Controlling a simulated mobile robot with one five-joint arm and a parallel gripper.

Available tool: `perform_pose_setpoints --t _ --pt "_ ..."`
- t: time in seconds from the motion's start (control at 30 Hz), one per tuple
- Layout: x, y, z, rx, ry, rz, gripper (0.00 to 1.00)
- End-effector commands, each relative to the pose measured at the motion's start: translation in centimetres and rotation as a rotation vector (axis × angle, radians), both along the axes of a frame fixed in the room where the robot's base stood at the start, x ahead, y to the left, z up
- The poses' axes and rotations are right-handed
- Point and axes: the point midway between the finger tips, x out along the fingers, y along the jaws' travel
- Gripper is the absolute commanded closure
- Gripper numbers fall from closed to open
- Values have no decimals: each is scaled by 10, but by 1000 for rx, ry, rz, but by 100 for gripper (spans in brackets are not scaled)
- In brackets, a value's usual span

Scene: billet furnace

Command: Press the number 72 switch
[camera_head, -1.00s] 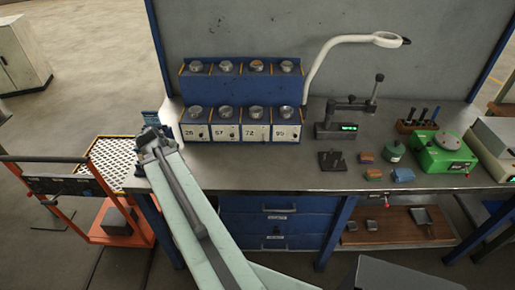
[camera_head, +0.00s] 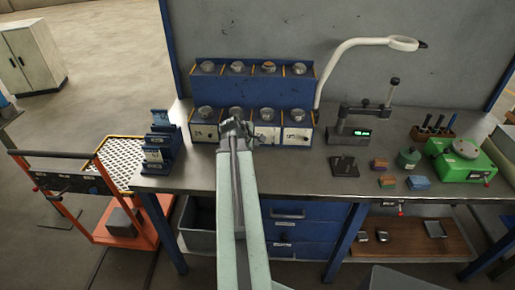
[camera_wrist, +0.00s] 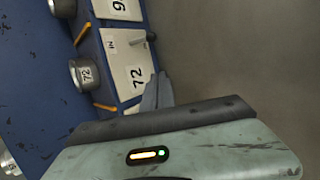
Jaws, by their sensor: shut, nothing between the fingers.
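The 72 panel (camera_head: 267,135) is a white face in the lower row of the blue rack, right of my gripper in the head view. In the wrist view the 72 panel (camera_wrist: 125,62) appears turned sideways, with a small "IN" mark. A small dark lever-like switch (camera_wrist: 147,39) sticks out at its edge. A round metal cup labelled 72 (camera_wrist: 86,75) sits behind the panel. My gripper (camera_head: 236,127) is shut and empty, in front of the 57 panel area, which it partly hides. In the wrist view its fingertips (camera_wrist: 156,92) overlap the 72 panel's lower edge; contact cannot be told.
Panels 28 (camera_head: 204,134) and 95 (camera_head: 297,136) flank the row. A blue stand (camera_head: 160,140) is left of the rack. A gauge with a green display (camera_head: 350,132) and a white lamp arm (camera_head: 335,60) are to the right. The bench front (camera_head: 290,180) is clear.

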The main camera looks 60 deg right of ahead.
Motion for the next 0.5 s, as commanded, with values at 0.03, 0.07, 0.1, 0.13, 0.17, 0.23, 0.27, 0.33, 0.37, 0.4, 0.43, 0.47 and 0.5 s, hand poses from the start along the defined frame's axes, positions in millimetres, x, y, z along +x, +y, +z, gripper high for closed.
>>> perform_pose_setpoints --t 0.03,0.07,0.1,0.13,0.17,0.23,0.27,0.33,0.37,0.4,0.43,0.47,0.5 --pt "1 -10 -19 0 -1 -1 100" --pt "1 -15 -24 1 -1 -2 100" --pt "1 -21 -30 1 -1 -2 100" --pt "0 -25 -35 1 -1 -2 100" --pt "0 -30 -40 0 -1 -1 100" --pt "0 -40 -51 0 -1 -1 100" --pt "0 -44 -56 0 -1 -1 100" --pt "-8 -46 -49 0 -1 -2 100" --pt "-15 -44 -42 0 -1 -3 100" --pt "-20 -43 -38 1 -2 -3 100" --pt "-24 -43 -37 1 -2 -2 100" --pt "-27 -43 -35 1 -2 -2 100" --pt "-31 -43 -34 1 0 -2 100"
